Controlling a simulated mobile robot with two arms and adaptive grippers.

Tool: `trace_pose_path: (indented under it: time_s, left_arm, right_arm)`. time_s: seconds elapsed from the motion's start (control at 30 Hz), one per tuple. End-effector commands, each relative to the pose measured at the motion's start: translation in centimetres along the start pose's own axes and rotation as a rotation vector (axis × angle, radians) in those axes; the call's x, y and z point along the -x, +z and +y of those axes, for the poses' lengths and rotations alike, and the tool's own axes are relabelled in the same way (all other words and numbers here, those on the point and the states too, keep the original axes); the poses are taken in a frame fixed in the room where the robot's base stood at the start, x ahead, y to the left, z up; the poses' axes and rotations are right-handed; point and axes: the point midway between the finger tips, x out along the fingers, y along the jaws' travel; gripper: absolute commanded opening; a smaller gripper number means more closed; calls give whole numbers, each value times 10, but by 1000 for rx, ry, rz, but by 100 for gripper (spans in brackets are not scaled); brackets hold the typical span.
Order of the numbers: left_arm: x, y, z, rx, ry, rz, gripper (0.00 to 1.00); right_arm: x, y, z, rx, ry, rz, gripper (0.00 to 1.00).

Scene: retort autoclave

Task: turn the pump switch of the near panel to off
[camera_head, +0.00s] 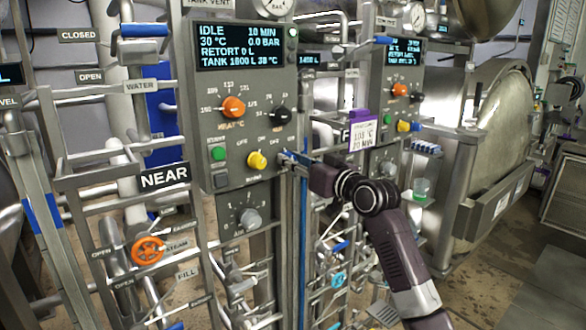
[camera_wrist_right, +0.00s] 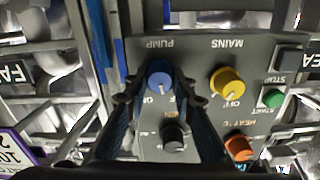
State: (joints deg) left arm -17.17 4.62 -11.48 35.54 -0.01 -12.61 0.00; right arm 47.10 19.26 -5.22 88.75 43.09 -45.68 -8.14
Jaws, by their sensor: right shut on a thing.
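In the right wrist view the panel (camera_wrist_right: 205,55) appears upside down. Its blue pump switch (camera_wrist_right: 160,75) sits beside the word PUMP, with a pale pointer mark facing roughly down in that picture. My right gripper (camera_wrist_right: 161,92) has its fingers on either side of this knob and is shut on it. In the head view my right gripper (camera_head: 286,158) reaches the panel's lower right edge and mostly hides the knob. My left gripper is not in view.
A yellow mains knob (camera_head: 257,160), an orange heat knob (camera_head: 233,107), a black knob (camera_head: 281,115) and a green start button (camera_head: 218,153) are close by. A purple-topped tag (camera_head: 361,134) hangs to the right. Pipes and an orange valve wheel (camera_head: 148,250) crowd below.

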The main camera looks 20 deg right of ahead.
Motion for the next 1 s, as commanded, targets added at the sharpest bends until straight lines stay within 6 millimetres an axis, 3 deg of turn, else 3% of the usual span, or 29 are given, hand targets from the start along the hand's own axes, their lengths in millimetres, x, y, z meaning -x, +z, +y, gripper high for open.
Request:
trace_pose_path:
  time_s: [0.5,1.0]
  left_arm:
    - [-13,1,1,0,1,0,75]
    - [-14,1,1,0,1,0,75]
  right_arm:
    - [0,1,-1,325,0,-2,0]
    - [0,0,-2,378,0,0,0]
